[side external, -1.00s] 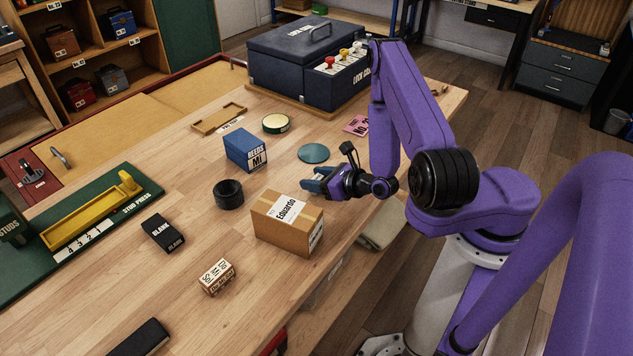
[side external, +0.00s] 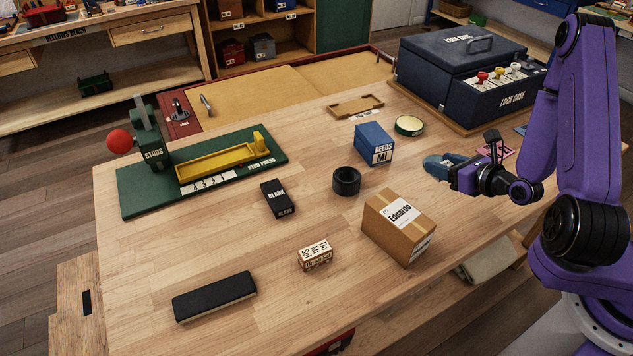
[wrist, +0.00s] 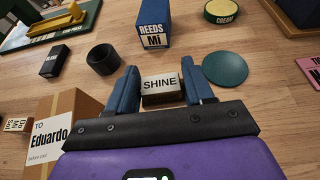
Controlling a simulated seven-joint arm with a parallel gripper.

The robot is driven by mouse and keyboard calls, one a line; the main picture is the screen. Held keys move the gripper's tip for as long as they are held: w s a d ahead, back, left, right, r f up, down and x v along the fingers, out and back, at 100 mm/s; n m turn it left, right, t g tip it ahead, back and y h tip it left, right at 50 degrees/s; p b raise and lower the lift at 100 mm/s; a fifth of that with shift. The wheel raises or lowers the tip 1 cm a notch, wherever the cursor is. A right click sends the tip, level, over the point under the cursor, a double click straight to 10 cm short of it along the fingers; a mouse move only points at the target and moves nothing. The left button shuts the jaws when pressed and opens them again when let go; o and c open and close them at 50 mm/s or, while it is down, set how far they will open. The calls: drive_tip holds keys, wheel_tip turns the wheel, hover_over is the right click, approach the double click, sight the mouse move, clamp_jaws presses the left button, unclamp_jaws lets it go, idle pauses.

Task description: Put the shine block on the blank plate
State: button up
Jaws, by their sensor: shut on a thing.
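The shine block (wrist: 161,83), pale-topped with the word SHINE, sits between the blue fingers of my gripper (wrist: 163,78) in the wrist view. The fingers are shut on it from both sides. The blank plate (side external: 278,198) is a small black block marked BLANK, left of the black ring and in front of the green stud press. It also shows in the wrist view (wrist: 50,63), to the left of my gripper.
A cardboard box (side external: 399,226) and a black ring (side external: 346,181) stand between my gripper and the blank plate. The blue REEDS box (side external: 374,144) is behind. A small lettered block (side external: 315,254) and long black bar (side external: 215,296) lie at the front. A teal disc (wrist: 225,68) lies nearby.

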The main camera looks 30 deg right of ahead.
drive_tip(key=w+a+r+n+g+y, duration=0.1)
drive_tip(key=w+a+r+n+y, duration=0.15)
drive_tip(key=a, duration=0.65)
drive_tip(key=w+a+r+n+g+y, duration=0.1)
drive_tip(key=w+a+n+g+y, duration=0.2)
drive_tip(key=a, duration=0.6)
drive_tip(key=w+a+r+n+y, duration=0.2)
drive_tip(key=a+n+y, duration=0.15)
drive_tip(key=a, duration=0.55)
hover_over(276, 194)
drive_tip(key=s, duration=0.1)
drive_tip(key=f, duration=0.8)
drive_tip(key=shift+s+d+f, duration=0.1)
drive_tip(key=shift+d+f, duration=0.05)
drive_tip(key=shift+d, duration=0.15)
drive_tip(key=shift+w+a+f, duration=0.2)
drive_tip(key=shift+w+f, duration=0.25)
drive_tip(key=shift+f, duration=0.1)
drive_tip(key=shift+w+f, duration=0.1)
drive_tip(key=shift+f, duration=1.55)
drive_tip(key=o, duration=1)
drive_tip(key=shift+a+f, duration=0.1)
drive_tip(key=shift+f, duration=0.05)
